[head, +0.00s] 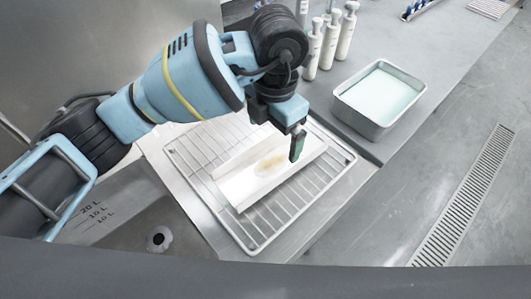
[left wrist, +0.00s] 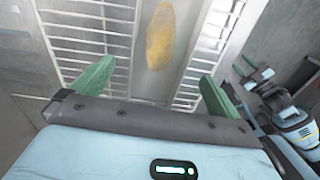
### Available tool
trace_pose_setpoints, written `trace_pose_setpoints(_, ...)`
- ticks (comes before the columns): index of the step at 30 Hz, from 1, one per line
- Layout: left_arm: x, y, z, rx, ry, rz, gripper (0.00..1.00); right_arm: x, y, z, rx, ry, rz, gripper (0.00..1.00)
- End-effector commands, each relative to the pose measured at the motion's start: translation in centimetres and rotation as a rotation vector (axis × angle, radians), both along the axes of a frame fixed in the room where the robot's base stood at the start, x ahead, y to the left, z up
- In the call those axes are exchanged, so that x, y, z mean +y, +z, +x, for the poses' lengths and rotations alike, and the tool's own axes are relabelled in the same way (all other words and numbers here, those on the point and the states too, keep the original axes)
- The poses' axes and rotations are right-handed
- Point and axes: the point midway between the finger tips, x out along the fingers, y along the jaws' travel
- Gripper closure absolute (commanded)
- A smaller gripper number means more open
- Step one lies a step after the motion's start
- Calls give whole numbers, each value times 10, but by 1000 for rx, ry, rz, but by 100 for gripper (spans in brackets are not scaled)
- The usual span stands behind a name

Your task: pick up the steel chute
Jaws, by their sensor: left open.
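The steel chute (head: 247,187) lies on a wire rack, a pale open channel with a brownish-yellow stain in its middle. My left gripper (head: 297,143) is over the chute's right end in the head view, pointing down. In the left wrist view, the left gripper (left wrist: 154,88) is open, with its two green fingers apart and nothing between them. The chute (left wrist: 170,72) with its yellow stain runs up the picture between and beyond the fingers. I cannot tell the exact height above it.
The wire rack (head: 254,246) rests over the counter beside a sink basin (head: 125,238) with litre marks. A steel pan (head: 371,128) of pale liquid stands at the right. Several white bottles (head: 329,45) stand behind. A floor drain (head: 462,200) is at far right.

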Motion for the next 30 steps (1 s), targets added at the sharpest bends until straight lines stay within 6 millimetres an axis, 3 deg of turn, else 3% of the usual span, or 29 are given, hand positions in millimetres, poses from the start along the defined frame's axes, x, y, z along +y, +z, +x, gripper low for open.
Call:
trace_pose_setpoints(17,0,-29,0,2,0,-1,0,-2,-3,-8,17,3,-4,64)
trace_pose_setpoints(30,0,-78,0,2,0,-2,0,-2,1,-1,2,3,-4,64)
